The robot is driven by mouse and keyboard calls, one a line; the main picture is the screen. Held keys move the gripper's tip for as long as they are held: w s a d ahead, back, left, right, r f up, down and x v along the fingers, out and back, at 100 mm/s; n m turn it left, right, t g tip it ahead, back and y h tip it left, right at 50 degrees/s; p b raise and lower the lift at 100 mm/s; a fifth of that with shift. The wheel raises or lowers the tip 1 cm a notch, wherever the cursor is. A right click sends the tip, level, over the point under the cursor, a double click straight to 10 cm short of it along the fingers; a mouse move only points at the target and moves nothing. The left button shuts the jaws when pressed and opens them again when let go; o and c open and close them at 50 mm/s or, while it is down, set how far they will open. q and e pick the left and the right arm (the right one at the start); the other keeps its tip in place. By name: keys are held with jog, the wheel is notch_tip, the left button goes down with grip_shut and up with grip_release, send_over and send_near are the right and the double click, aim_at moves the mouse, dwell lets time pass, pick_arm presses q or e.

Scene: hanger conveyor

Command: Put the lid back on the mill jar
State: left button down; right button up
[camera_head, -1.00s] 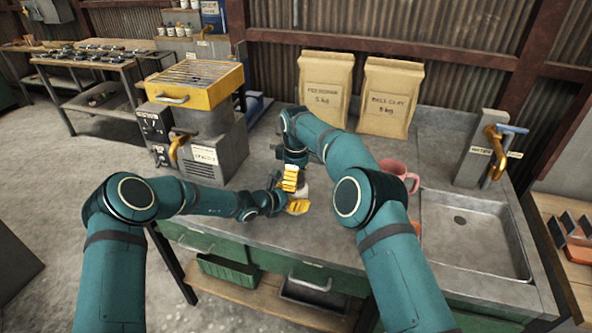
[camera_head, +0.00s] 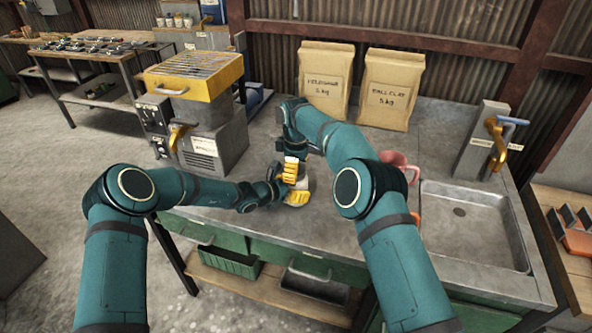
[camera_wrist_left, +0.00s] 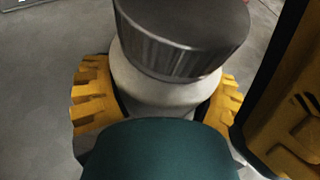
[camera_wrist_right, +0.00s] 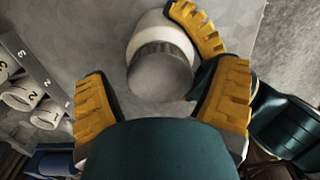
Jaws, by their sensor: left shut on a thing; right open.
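The mill jar (camera_wrist_left: 165,95) is a pale, round jar on the worktop; it also shows in the head view (camera_head: 303,184). The dark grey metal lid (camera_wrist_left: 185,40) sits on its top, looking nearly level; whether it is fully seated I cannot tell. My left gripper (camera_head: 298,198) is shut around the jar's pale body, one yellow finger on each side in the left wrist view. My right gripper (camera_wrist_right: 165,80) is open above the lid, its yellow fingers spread on either side. The lid (camera_wrist_right: 160,75) shows between them, apart from the fingers.
A machine with a yellow top (camera_head: 194,79) stands left on the worktop (camera_head: 262,150). Two paper sacks (camera_head: 325,80) stand behind. A pink mug (camera_head: 402,163) is right of my right forearm, with a sink (camera_head: 475,240) and tap (camera_head: 497,140) beyond.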

jog(key=shift+r, duration=2.3)
jog(key=shift+o, duration=1.1)
pick_arm(q)
grip_release()
jog(key=v, duration=1.2)
jog(key=shift+r, duration=0.1)
